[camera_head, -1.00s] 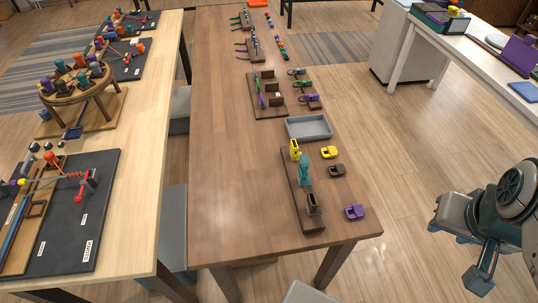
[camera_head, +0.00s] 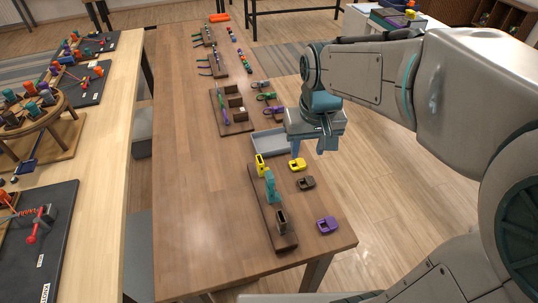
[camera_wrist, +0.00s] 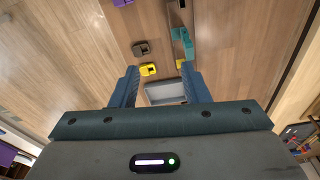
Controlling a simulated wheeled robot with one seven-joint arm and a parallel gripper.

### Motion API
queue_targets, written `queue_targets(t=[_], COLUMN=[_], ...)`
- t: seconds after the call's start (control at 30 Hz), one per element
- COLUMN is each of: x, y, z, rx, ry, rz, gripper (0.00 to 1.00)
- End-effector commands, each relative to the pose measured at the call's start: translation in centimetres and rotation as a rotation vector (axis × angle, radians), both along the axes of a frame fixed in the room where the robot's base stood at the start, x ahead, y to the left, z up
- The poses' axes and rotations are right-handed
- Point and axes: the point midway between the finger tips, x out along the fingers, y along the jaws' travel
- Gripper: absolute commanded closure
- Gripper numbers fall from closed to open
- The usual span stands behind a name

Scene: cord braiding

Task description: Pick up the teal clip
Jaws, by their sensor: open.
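The teal clip (camera_head: 270,186) stands upright on a dark wooden strip (camera_head: 281,229), between a yellow clip (camera_head: 260,165) and a dark clip (camera_head: 281,222). In the wrist view the teal clip (camera_wrist: 181,42) is at the upper right, beyond the right finger. My gripper (camera_head: 309,152) is open and empty, above the table to the right of and behind the teal clip in the head view. Its two fingers (camera_wrist: 160,82) are spread wide in the wrist view.
A yellow block (camera_head: 297,164), a dark block (camera_head: 305,183) and a purple block (camera_head: 327,225) lie right of the strip. A grey tray (camera_head: 262,142) sits behind it. The table (camera_head: 200,230) is clear left of the strip.

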Motion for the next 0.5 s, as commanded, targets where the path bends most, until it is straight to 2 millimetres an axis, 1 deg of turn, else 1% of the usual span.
queue_targets(t=[0.03, 0.1, 0.2, 0.33, 0.5], x=[1.5, 3.3, 5.3, 7.1, 8.1], y=[1.3, 2.8, 4.7, 6.5, 7.6], z=[-1.1, -2.2, -3.8, -5.4, -6.6], rx=[-0.005, -0.011, -0.021, -0.030, -0.037], ry=[0.029, 0.059, 0.097, 0.129, 0.151], rz=[0.024, 0.050, 0.080, 0.105, 0.121], gripper=[0.58, 0.58, 0.58, 0.58, 0.58])
